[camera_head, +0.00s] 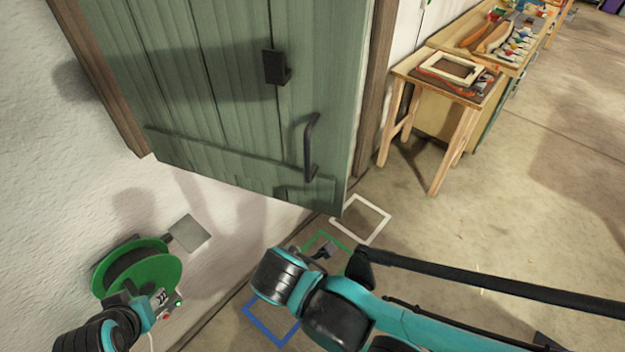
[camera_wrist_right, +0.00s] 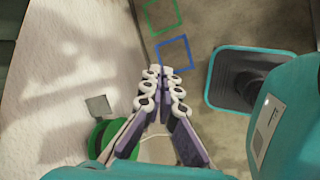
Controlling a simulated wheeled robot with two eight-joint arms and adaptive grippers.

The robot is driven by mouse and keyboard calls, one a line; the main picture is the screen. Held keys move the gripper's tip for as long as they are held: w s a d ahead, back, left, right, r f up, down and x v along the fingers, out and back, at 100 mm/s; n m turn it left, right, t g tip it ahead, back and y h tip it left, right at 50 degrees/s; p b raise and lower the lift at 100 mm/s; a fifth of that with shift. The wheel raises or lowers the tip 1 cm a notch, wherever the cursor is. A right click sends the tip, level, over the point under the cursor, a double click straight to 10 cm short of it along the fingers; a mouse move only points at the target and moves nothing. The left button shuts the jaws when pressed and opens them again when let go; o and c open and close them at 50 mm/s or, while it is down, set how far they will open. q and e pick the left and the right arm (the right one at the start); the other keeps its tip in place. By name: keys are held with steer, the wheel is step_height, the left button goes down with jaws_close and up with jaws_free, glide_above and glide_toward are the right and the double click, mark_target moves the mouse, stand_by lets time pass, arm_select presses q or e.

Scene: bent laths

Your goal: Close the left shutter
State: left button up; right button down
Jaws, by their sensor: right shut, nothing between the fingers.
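The green plank shutter (camera_head: 225,115) fills the upper left of the head view, between brown wooden posts. It carries a black handle (camera_head: 310,150) near its lower right and a black block (camera_head: 277,68) higher up. I cannot tell exactly how far it stands from the wall. My right arm reaches in from the lower right, below the handle and apart from it. My right gripper (camera_wrist_right: 160,76) shows in the right wrist view, shut and empty above the floor; its fingers are not clear in the head view. Part of my left arm shows at the lower left; its fingers cannot be made out.
A green cable reel (camera_head: 137,270) is at the lower left by the white wall. White (camera_head: 360,220), green and blue (camera_head: 271,322) square outlines mark the floor. A wooden table (camera_head: 443,90) with a frame stands at the upper right. Floor at the right is open.

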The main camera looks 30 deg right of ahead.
step_height(320, 180, up, 19)
steer(key=s+a+n+t+h+p, duration=0.2)
steer(key=n+h+p, duration=0.2)
steer(key=n+p, duration=0.85)
steer(key=m, duration=0.2)
glide_toward(318, 205)
step_height(318, 205, down, 4)
steer(key=w+d, duration=0.3)
steer(key=shift+d, duration=0.1)
